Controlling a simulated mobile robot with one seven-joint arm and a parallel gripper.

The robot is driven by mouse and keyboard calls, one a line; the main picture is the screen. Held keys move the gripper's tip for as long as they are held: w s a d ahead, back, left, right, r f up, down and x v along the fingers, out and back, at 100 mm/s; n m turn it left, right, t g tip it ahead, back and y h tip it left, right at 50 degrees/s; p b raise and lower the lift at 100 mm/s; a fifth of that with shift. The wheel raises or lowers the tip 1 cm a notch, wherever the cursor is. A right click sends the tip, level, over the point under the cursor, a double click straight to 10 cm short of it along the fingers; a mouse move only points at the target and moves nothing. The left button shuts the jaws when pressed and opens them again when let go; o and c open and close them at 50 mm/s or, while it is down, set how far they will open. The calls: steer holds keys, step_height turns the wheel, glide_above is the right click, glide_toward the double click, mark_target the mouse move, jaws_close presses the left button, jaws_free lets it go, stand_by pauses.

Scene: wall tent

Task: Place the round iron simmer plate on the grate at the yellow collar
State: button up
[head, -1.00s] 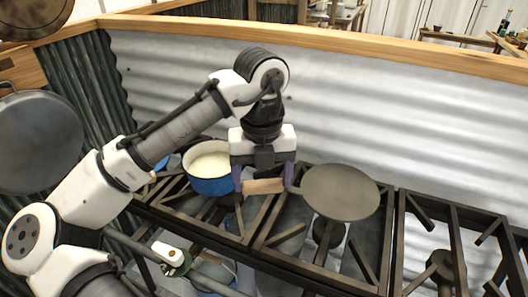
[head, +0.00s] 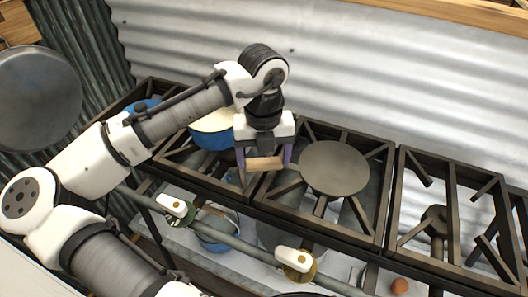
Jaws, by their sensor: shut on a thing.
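The round iron simmer plate (head: 337,167) is a flat grey disc with a short wooden handle (head: 265,163). My gripper (head: 265,166) is shut on the handle, and the disc extends to the right of it. The plate is level over the middle grate (head: 318,230), covering its centre. I cannot tell whether it touches the bars. The yellow collar (head: 299,272) is around a white knob on the front rail, below this grate. A green collar (head: 177,212) is around another knob further left.
A blue pot (head: 212,138) with pale contents stands on the left grate, partly behind my gripper. The right grate (head: 400,235) is empty. A grey pan (head: 38,105) hangs at far left. A corrugated metal wall (head: 400,75) rises behind the stove.

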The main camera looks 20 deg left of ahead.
steer(key=o, duration=2)
steer(key=shift+o, duration=0.2)
step_height(320, 180, up, 12)
